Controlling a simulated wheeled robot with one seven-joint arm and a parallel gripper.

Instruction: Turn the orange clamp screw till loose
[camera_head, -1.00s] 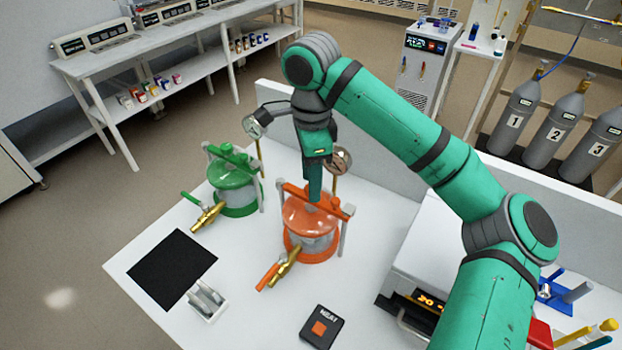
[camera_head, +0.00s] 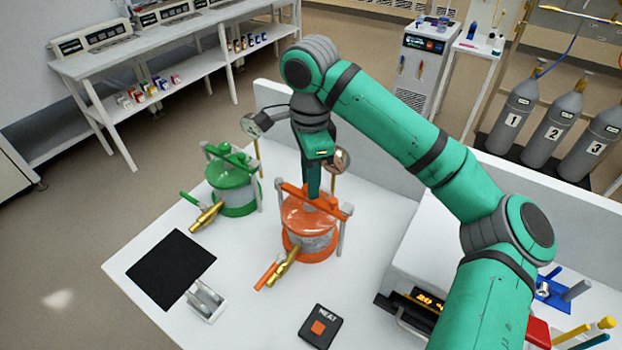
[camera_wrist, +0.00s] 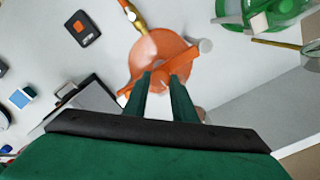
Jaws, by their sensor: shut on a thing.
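The orange vessel (camera_head: 309,243) stands upright on the white bench, with an orange clamp bar across its lid. The clamp screw sits at the middle of the bar and is mostly hidden by my fingers. My gripper (camera_head: 313,192) points down from above and is shut on the clamp screw. In the wrist view my two green fingers (camera_wrist: 160,80) reach down onto the orange clamp bar (camera_wrist: 168,66). A brass valve with an orange handle (camera_head: 268,275) sticks out at the vessel's front left.
A green vessel (camera_head: 232,187) stands to the left, with a gauge behind it. A black mat (camera_head: 172,262), a grey holder (camera_head: 206,300) and a black HEAT button box (camera_head: 321,326) lie in front. A white instrument (camera_head: 412,270) stands to the right, under my arm.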

